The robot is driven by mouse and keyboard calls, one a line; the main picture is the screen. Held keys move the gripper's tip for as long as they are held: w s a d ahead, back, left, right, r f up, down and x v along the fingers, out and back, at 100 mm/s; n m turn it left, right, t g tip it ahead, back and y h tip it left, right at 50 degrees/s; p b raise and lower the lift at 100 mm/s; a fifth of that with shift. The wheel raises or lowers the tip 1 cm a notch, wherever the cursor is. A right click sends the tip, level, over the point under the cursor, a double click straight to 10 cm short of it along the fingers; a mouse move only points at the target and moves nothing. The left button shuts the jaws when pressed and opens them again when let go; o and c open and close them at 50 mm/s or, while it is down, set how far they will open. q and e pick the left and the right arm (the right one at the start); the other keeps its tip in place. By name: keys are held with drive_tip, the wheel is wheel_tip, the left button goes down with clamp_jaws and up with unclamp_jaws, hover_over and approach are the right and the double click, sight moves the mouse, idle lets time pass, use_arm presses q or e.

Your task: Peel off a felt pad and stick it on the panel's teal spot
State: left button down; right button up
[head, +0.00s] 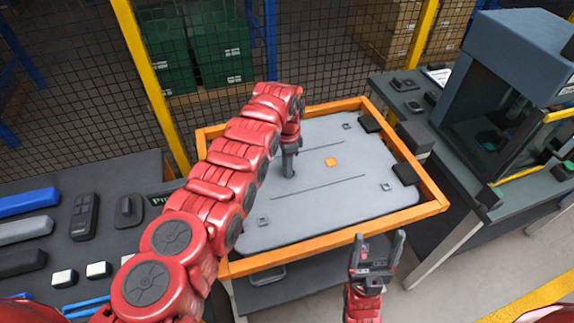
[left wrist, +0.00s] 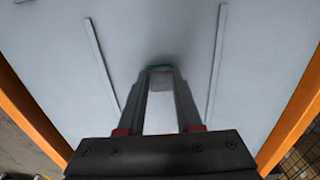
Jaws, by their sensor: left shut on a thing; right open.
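My left gripper (head: 289,172) points down at the panel, left of that square. In the left wrist view its fingertips (left wrist: 160,70) are at the panel face, and a thin teal edge (left wrist: 158,66), part of the teal spot, shows just beyond them. The left gripper is shut on a felt pad, which the fingers hide; I cannot tell whether it touches the panel. My right gripper (head: 378,245) is open and empty, in front of the frame's near edge.
A dark bench (head: 100,225) with blue and grey bars and small blocks is at the left. A machine with a glass front (head: 495,115) stands on a bench at the right. Black blocks (head: 405,174) sit on the frame's right side. A mesh fence is behind.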

use_arm(q)
drive_tip(key=shift+f, duration=0.2)
idle(0.3)
idle(0.3)
drive_tip(key=c, duration=0.5)
unclamp_jaws()
wheel_tip(320, 180, up, 18)
drive_tip(key=shift+f, duration=0.25)
